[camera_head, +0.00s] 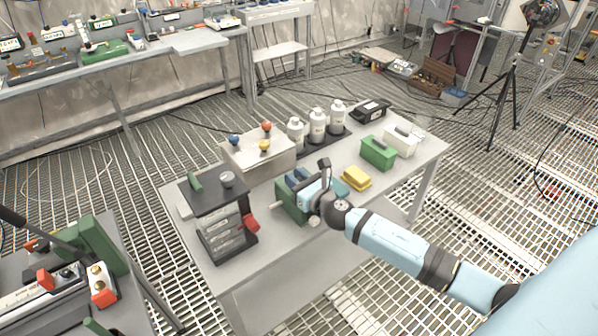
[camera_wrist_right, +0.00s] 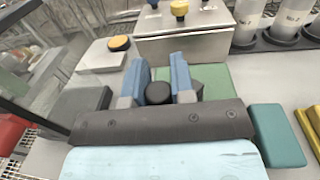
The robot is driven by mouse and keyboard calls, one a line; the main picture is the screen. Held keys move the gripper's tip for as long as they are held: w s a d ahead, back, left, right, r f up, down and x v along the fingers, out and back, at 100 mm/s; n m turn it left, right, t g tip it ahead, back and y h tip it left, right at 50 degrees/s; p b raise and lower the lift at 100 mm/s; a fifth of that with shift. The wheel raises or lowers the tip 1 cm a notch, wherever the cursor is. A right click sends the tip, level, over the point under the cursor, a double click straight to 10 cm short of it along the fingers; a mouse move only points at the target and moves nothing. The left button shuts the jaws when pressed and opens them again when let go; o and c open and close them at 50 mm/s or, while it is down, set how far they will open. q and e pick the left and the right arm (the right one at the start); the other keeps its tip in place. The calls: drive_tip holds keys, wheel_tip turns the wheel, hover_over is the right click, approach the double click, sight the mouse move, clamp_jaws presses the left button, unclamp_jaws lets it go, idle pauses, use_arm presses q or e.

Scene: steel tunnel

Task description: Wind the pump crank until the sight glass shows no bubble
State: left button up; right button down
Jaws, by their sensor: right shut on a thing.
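A green pump body (camera_head: 290,208) stands near the front edge of the grey table, partly behind my right gripper. My right gripper (camera_head: 303,181) is over the pump, its arm coming in from the right. In the right wrist view the two blue fingers (camera_wrist_right: 160,82) stand either side of a round black knob (camera_wrist_right: 158,93), which I take to be the crank's handle; green pump surface (camera_wrist_right: 213,78) shows behind it. The gripper is shut on this knob. The rest of the crank is hidden. I cannot make out the sight glass or any bubble. My left gripper is not in view.
On the table (camera_head: 270,267), a dark rack (camera_head: 226,222) stands left of the pump. A pale box with coloured knobs (camera_head: 258,155) and several white bottles (camera_head: 317,127) stand behind. A yellow block (camera_head: 356,179) and green box (camera_head: 378,152) lie right.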

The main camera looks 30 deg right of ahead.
drive_tip(key=shift+w+a+r+m+h+p, duration=0.15)
drive_tip(key=shift+m+h, duration=0.15)
drive_tip(key=shift+h, duration=0.15)
drive_tip(key=shift+a+r+m+h+p, duration=0.15)
drive_tip(key=shift+m+h, duration=0.15)
drive_tip(key=shift+h, duration=0.15)
drive_tip(key=m+h, duration=0.1)
drive_tip(key=h, duration=0.1)
drive_tip(key=w+m+h+p, duration=0.1)
drive_tip(key=m+h, duration=0.1)
drive_tip(key=h, duration=0.1)
drive_tip(key=shift+f+m, duration=0.15)
drive_tip(key=shift+m, duration=0.15)
drive_tip(key=m+g+h, duration=0.1)
drive_tip(key=h, duration=0.1)
drive_tip(key=w+m+g+h, duration=0.1)
drive_tip(key=h, duration=0.1)
drive_tip(key=shift+m+h+p, duration=0.4)
drive_tip(key=shift+w+f+m+g+h, duration=0.1)
drive_tip(key=shift+w+m+g+h, duration=0.1)
drive_tip(key=shift+m+g+h, duration=0.6)
drive_tip(key=shift+d, duration=0.1)
drive_tip(key=c, duration=1)
unclamp_jaws()
drive_tip(key=shift+o, duration=0.2)
